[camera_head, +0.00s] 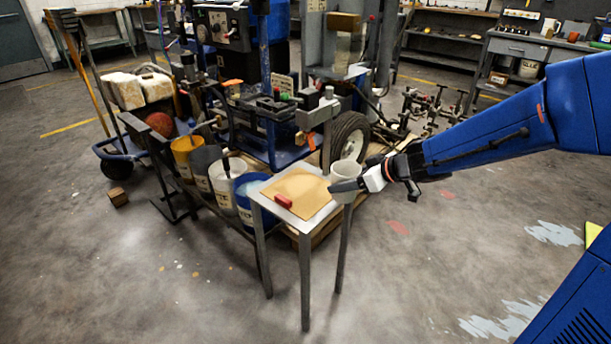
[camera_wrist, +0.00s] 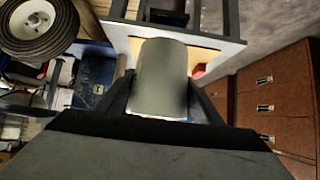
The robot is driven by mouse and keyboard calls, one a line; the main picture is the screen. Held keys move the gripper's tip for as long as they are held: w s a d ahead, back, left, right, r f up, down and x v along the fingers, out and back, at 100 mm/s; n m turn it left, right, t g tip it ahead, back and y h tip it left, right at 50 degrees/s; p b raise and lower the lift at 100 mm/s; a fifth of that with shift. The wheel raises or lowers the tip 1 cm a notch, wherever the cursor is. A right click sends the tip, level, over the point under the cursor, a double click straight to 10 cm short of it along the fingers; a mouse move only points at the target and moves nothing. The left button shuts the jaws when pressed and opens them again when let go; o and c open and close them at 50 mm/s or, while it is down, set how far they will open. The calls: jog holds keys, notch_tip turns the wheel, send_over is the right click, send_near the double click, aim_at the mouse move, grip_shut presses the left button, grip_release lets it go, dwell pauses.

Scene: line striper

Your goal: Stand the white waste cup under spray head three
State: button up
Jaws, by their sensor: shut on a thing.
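The white waste cup (camera_head: 347,168) is at the right-hand corner of the small metal table (camera_head: 333,210). My gripper (camera_head: 350,185) reaches in from the right and is shut on the cup. In the wrist view the cup (camera_wrist: 162,78) sits between both fingers of my gripper (camera_wrist: 162,102) and looks grey in shadow. I cannot tell whether its base touches the table. The line striper (camera_head: 270,140) stands behind the table, with a bracket (camera_head: 318,115) over its near side. Which spray head is number three is not clear.
A tan sheet (camera_head: 305,187) and a red object (camera_head: 283,201) lie on the table. A yellow bucket (camera_head: 185,152), a white bucket (camera_head: 222,182) and a blue bucket (camera_head: 248,190) stand left of it. A large wheel (camera_head: 348,138) is close behind the cup. Floor at front right is open.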

jog(key=w+a, duration=0.6)
jog(key=a, duration=0.1)
jog(key=w+a, duration=0.3)
jog(key=a, duration=0.1)
jog(key=shift+a, duration=0.15)
jog(key=shift+a+f, duration=0.1)
jog(key=shift+f, duration=1.7)
jog(key=shift+f, duration=0.15)
jog(key=o, duration=1.1)
jog(key=shift+r, duration=0.3)
jog(key=v, duration=1.2)
jog(key=shift+f, duration=0.1)
